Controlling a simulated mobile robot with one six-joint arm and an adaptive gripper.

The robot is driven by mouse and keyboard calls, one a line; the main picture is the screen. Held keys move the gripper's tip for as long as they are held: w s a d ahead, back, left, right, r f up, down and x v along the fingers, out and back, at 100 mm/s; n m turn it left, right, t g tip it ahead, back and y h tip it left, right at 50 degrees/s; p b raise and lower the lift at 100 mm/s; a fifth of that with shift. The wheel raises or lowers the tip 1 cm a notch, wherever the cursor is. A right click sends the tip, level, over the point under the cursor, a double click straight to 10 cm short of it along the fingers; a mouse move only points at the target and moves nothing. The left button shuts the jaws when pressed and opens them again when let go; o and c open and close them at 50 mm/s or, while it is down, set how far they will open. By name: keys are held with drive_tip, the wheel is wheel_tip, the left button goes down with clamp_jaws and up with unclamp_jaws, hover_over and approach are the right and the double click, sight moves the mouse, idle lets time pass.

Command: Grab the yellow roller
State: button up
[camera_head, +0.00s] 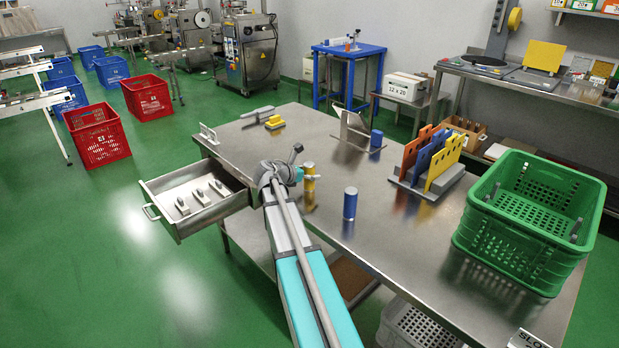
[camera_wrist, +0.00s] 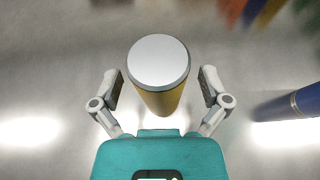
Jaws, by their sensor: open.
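The yellow roller (camera_head: 309,179) stands upright on the steel table, with a grey top. In the wrist view the yellow roller (camera_wrist: 158,98) stands between my open fingers, with a gap on each side. My gripper (camera_wrist: 160,90) is open around it and not closed on it. In the head view my gripper (camera_head: 296,172) is at the roller's left side, and part of it is hidden behind my arm.
A blue roller (camera_head: 350,204) stands to the right; it also shows in the wrist view (camera_wrist: 290,104). A rack of coloured plates (camera_head: 430,162) and a green crate (camera_head: 530,215) stand further right. An open drawer (camera_head: 193,198) juts out at left. A yellow block (camera_head: 275,122) lies at the back.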

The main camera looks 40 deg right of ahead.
clamp_jaws()
idle(0.5)
drive_tip(key=shift+r, duration=0.1)
wheel_tip(320, 180, up, 3)
drive_tip(key=p, duration=0.3)
drive_tip(key=shift+f, duration=0.2)
drive_tip(key=s+a+r+p, duration=0.6)
drive_tip(key=s+r+p, duration=0.4)
drive_tip(key=s, duration=0.2)
drive_tip(key=shift+s, duration=0.3)
drive_tip(key=shift+r, duration=0.1)
